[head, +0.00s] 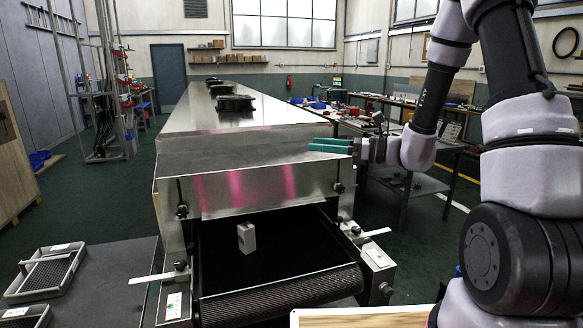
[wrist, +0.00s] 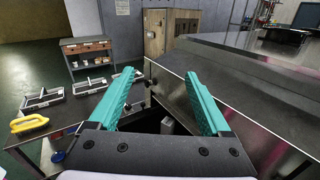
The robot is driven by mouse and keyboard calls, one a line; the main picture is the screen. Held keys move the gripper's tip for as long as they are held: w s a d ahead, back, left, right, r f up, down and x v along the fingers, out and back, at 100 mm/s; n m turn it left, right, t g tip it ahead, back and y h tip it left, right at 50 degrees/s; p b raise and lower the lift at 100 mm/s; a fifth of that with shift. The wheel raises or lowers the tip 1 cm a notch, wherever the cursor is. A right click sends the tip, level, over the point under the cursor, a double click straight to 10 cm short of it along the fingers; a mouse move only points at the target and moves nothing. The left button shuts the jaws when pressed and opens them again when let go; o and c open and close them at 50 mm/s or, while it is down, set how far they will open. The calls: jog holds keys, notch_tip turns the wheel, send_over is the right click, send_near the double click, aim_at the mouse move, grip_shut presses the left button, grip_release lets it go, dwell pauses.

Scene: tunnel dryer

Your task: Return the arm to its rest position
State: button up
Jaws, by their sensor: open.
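My gripper (head: 330,146) is raised in front of the tunnel dryer's metal housing (head: 240,190), at the right of its front end in the head view. Its teal fingers (wrist: 160,104) are spread apart with nothing between them in the wrist view. My arm comes in from the right of the head view, bent, with the gripper pointing left. A small grey block (head: 246,238) stands upright on the dryer's black belt (head: 290,262), below and left of the gripper. The block also shows in the wrist view (wrist: 168,126), beyond and below the fingers.
A dark side table (head: 112,262) holds trays (head: 48,272) at the left. Workbenches with tools (head: 400,100) line the right side behind my arm. A yellow-handled item (wrist: 30,124) lies near the trays. Green floor is open at the far left.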

jog(key=s+d+r+n+g+h, duration=0.1)
jog(key=s+r+n+g+h, duration=0.15)
jog(key=s+n, duration=0.35)
jog(key=s+d+r+n+g+h, duration=0.1)
jog(key=s+r+n+g+h, duration=0.15)
jog(key=s+n+h, duration=0.4)
jog(key=s+d+r+n+t+h, duration=0.2)
jog(key=s+d+r+t+h, duration=0.1)
jog(key=d, duration=0.4)
jog(key=s+d+r+n+t+h, duration=0.3)
jog(key=d+r+t, duration=0.1)
jog(key=d, duration=0.3)
jog(key=shift+s+d+r+h, duration=0.2)
jog(key=shift+s+r+h, duration=0.05)
jog(key=shift+r+h, duration=0.1)
jog(key=shift+a, duration=0.1)
